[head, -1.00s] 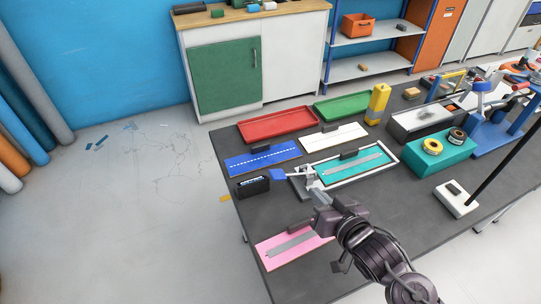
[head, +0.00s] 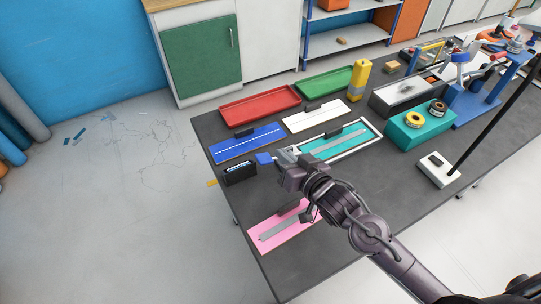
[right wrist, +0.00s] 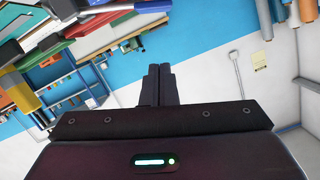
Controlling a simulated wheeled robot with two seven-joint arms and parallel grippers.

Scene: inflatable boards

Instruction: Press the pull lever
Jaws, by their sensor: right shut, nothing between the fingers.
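A blue block-like handle (head: 264,158) sits at the table's left side, beside a small black box. It looks like the end of the pull lever, but I cannot be sure, as the grey metal part beside it is mostly hidden behind my gripper. My right gripper (head: 286,154) is just right of the blue handle, over the near-left corner of a white frame (head: 363,147) around a teal board (head: 352,135). I cannot tell whether it touches anything. In the right wrist view its fingers (right wrist: 158,72) are together and empty. My left gripper is not in view.
The black box (head: 240,173), blue board (head: 247,143) and pink board (head: 278,235) lie close by. A red tray (head: 260,104), green tray (head: 330,92) and yellow bottle (head: 359,80) stand behind. A teal box (head: 420,128) and blue stand (head: 475,106) are right.

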